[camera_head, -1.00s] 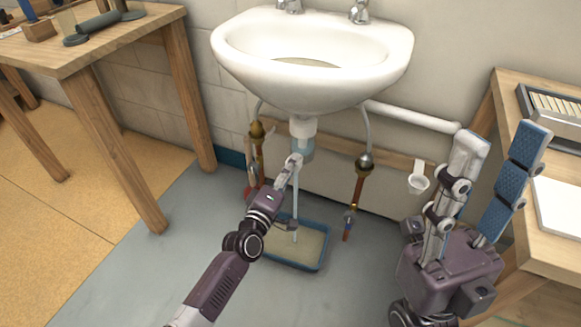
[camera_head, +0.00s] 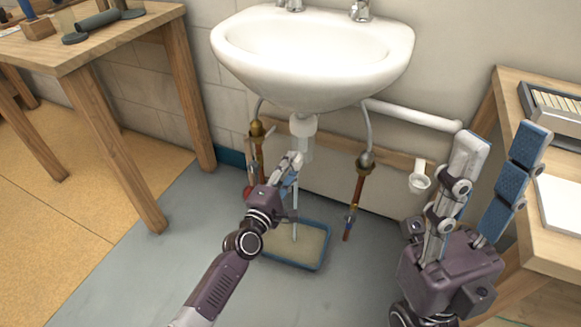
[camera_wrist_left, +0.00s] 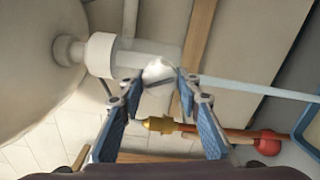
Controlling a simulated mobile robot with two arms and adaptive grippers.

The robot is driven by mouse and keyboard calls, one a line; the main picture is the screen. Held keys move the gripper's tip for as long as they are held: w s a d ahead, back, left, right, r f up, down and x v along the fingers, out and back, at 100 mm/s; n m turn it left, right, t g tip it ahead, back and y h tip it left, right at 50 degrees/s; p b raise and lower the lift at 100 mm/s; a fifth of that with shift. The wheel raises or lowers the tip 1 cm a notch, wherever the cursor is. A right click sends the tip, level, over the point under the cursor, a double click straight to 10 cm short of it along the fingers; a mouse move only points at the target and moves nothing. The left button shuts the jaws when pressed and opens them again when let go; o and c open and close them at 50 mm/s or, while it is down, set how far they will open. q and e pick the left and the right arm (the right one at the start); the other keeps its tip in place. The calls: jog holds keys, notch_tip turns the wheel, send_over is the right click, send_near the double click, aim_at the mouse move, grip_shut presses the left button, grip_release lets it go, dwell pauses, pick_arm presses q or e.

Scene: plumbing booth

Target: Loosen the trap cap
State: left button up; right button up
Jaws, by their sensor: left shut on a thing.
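The trap hangs under the white sink (camera_head: 230,50), with a white collar (camera_head: 303,125) and a clear body (camera_head: 304,149). In the left wrist view the collar (camera_wrist_left: 101,55) and clear body (camera_wrist_left: 140,55) lead to a rounded whitish cap (camera_wrist_left: 160,72). My left gripper (camera_head: 292,160) is at the trap's lower end; in its wrist view its fingertips (camera_wrist_left: 157,78) are closed around the cap. A pale stream (camera_head: 295,212) runs from there down into a blue-rimmed tray (camera_head: 318,262) on the floor. My right gripper (camera_head: 502,142) is raised, open and empty, at the right.
Copper supply pipes with valves stand left (camera_head: 259,150) and right (camera_head: 358,190) of the trap. A white waste pipe (camera_head: 412,115) runs along the wall to the right. Wooden benches stand at left (camera_head: 110,45) and right (camera_head: 510,95).

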pick_arm(q)
jog(key=o, duration=1.2)
jog(key=shift+c, duration=0.2)
jog(key=shift+s, duration=0.1)
jog(key=v, duration=1.1)
jog(key=shift+s+a, duration=0.15)
jog(key=shift+s, duration=0.25)
